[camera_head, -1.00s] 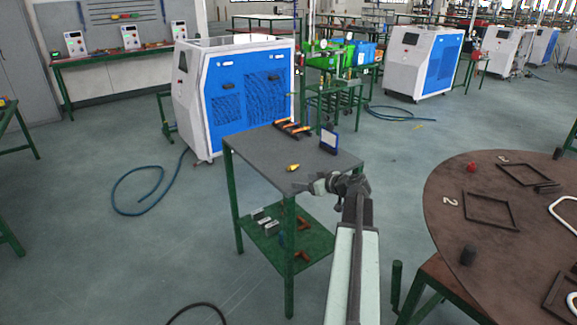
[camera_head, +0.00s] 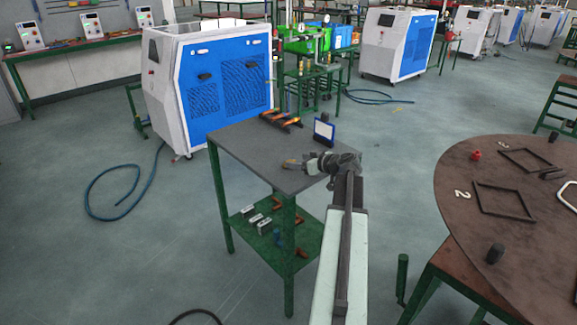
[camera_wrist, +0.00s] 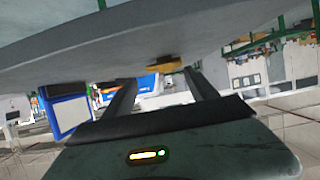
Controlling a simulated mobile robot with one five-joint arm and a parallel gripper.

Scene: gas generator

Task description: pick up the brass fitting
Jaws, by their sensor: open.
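The brass fitting (camera_wrist: 164,64) is a small yellow piece on the grey top of the green-legged table (camera_head: 250,150). In the wrist view, which looks upside down, it sits just beyond and between the finger ends of my gripper (camera_wrist: 162,78). The two dark fingers are apart with nothing held between them.
Orange-handled tools (camera_head: 281,119) and a blue-framed stand (camera_head: 324,131) are farther back on the tabletop. The lower shelf (camera_head: 305,238) holds several pieces. A round brown table (camera_head: 470,220) is at right. A blue-and-white machine (camera_head: 210,85) stands behind.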

